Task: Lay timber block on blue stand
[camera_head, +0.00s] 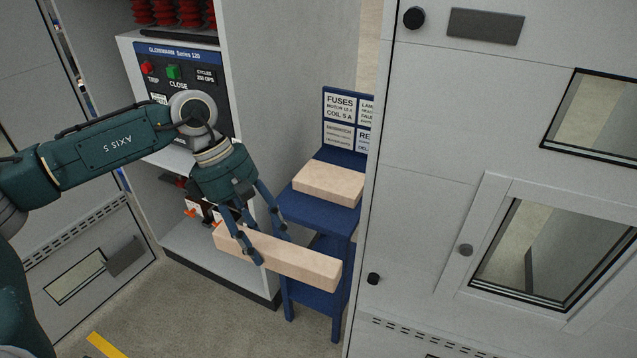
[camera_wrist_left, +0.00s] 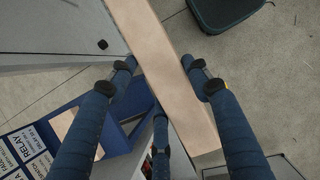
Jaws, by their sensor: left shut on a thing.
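A long pale timber block (camera_head: 300,264) is held by my left gripper (camera_head: 262,243) in the head view. The fingers straddle the block nearer its left end, and its right end sticks out in front of the blue stand (camera_head: 316,212). In the left wrist view the block (camera_wrist_left: 165,70) runs between the fingers of the gripper (camera_wrist_left: 165,85). A second timber block (camera_head: 329,183) lies on top of the stand. In the left wrist view part of the stand (camera_wrist_left: 68,112) shows at the lower left. My right gripper is not in view.
An open cabinet with a control panel (camera_head: 185,85) stands behind my left arm. A grey cabinet (camera_head: 425,150) with windowed doors stands close on the right of the stand. A label board (camera_head: 347,121) rises at the stand's back. Bare floor (camera_head: 180,310) lies in front.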

